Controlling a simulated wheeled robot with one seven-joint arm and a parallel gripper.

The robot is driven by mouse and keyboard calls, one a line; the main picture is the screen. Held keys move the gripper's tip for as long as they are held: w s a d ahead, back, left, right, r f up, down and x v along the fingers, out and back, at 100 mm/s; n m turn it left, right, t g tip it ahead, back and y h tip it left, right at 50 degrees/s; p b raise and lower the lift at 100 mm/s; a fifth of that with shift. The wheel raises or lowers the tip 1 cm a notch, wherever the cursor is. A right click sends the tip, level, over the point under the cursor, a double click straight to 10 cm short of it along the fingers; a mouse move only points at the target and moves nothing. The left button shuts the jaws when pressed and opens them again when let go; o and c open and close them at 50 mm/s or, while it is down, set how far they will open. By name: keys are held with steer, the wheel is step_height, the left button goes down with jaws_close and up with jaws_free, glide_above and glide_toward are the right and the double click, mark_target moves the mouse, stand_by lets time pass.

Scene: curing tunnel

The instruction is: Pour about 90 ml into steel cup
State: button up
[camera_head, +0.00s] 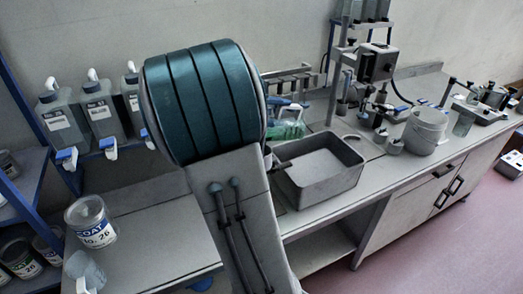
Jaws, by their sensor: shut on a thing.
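My arm fills the middle of the head view and hides part of the bench; my gripper and whatever it holds do not show. I cannot tell for sure which vessel is the steel cup. Small grey cups stand on the bench to the right of the basin, one near its back right corner (395,146) and another by the stand (363,117). A larger grey bucket (426,132) with a handle stands further right. A greenish clear container (291,124) shows just right of my arm, partly hidden. No pouring stream is visible.
A grey rectangular basin (334,184) is set at the bench's front. A COAT can (90,222) and a clear jug (86,268) stand at the lower left. Bottles with taps (100,117) hang on the wall. A stand with a machine head (377,62) rises behind the basin.

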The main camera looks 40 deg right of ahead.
steer(key=shift+w+a+r+h+p, duration=0.15)
steer(key=shift+a+h+p, duration=0.1)
steer(key=shift+a+h, duration=0.15)
steer(key=shift+w+a+r+h+p, duration=0.1)
steer(key=shift+w+a+h+p, duration=0.05)
steer(key=shift+a+h+p, duration=0.2)
stand_by(1.8)
